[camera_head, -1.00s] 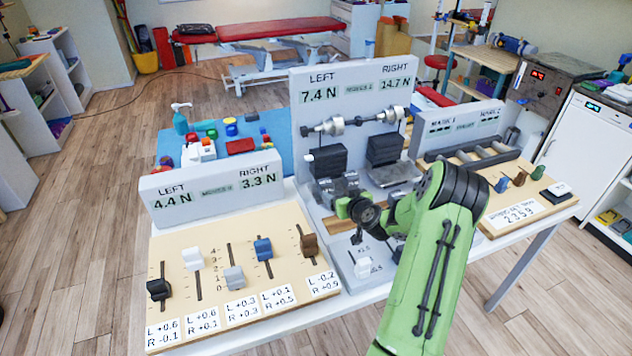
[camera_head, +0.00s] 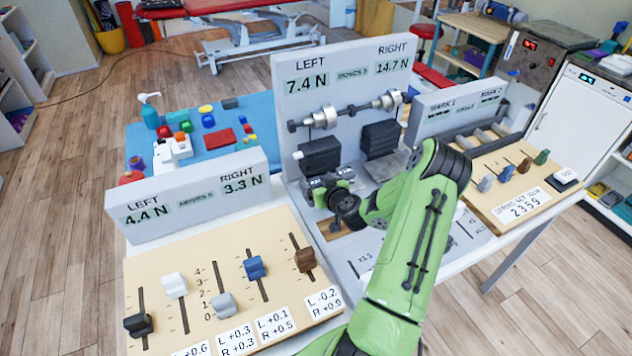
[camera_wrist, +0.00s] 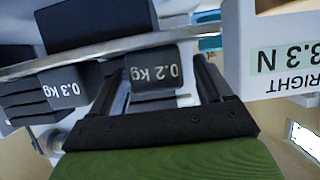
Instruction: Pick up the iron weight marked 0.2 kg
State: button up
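The iron weight marked 0.2 kg (camera_wrist: 152,72) is a dark block with white print, upside down in the wrist view. It sits between the two fingers of my gripper (camera_wrist: 160,88). The gripper is open, with a visible gap between the weight and the right-hand finger. In the head view my gripper (camera_head: 328,188) is at the left side of the tall balance panel, just below a dark block (camera_head: 320,155). The 0.2 kg mark cannot be read there, and my wrist hides part of that area.
A dark weight marked 0.3 kg (camera_wrist: 66,88) is close on the left in the wrist view. A thin grey edge (camera_wrist: 110,48) crosses close above the weights. A dark stack (camera_head: 380,138) hangs on the panel's right. The slider board (camera_head: 200,258) stands at front left.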

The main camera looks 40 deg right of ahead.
jog(key=shift+s, duration=0.1)
jog(key=shift+c, duration=0.8)
jog(key=shift+w+d+f, duration=0.1)
jog(key=shift+w+f, duration=0.05)
jog(key=shift+w, duration=0.1)
jog(key=c, duration=1)
